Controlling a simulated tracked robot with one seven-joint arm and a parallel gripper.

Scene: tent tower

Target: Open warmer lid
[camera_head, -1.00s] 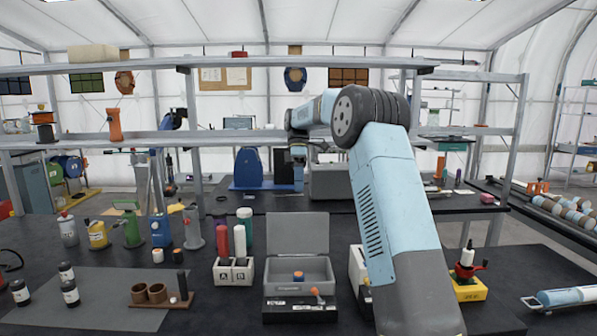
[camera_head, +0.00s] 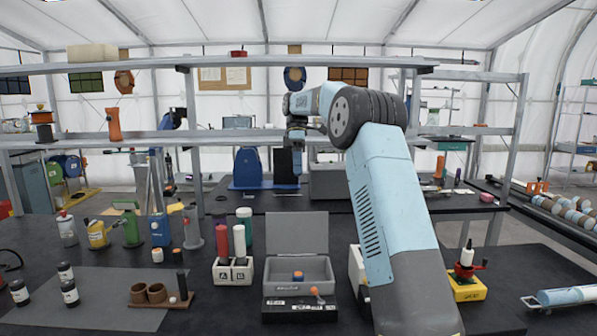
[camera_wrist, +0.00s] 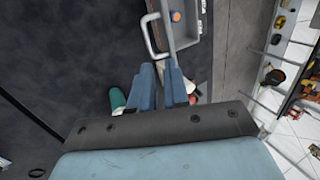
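The warmer (camera_head: 299,308) is a grey box on a dark base with an orange knob or lever at its front. It sits on the dark bench. Its lid (camera_head: 297,234) stands up at the back, so the inside shows with a small orange-topped item in it. The wrist view shows the lid nearly edge-on, with its pale handle (camera_wrist: 150,36) beside the warmer's box (camera_wrist: 187,28). My gripper (camera_head: 297,172) is above and behind the lid, pointing down. In the wrist view its blue fingers (camera_wrist: 161,70) are a little apart, with nothing seen held between them.
A white holder (camera_head: 233,270) with red and white bottles and a green bottle (camera_head: 245,228) stand left of the warmer. A white box (camera_head: 358,268) is close on the right. A metal shelf (camera_head: 240,137) crosses behind. A yellow box (camera_head: 466,290) stands farther right.

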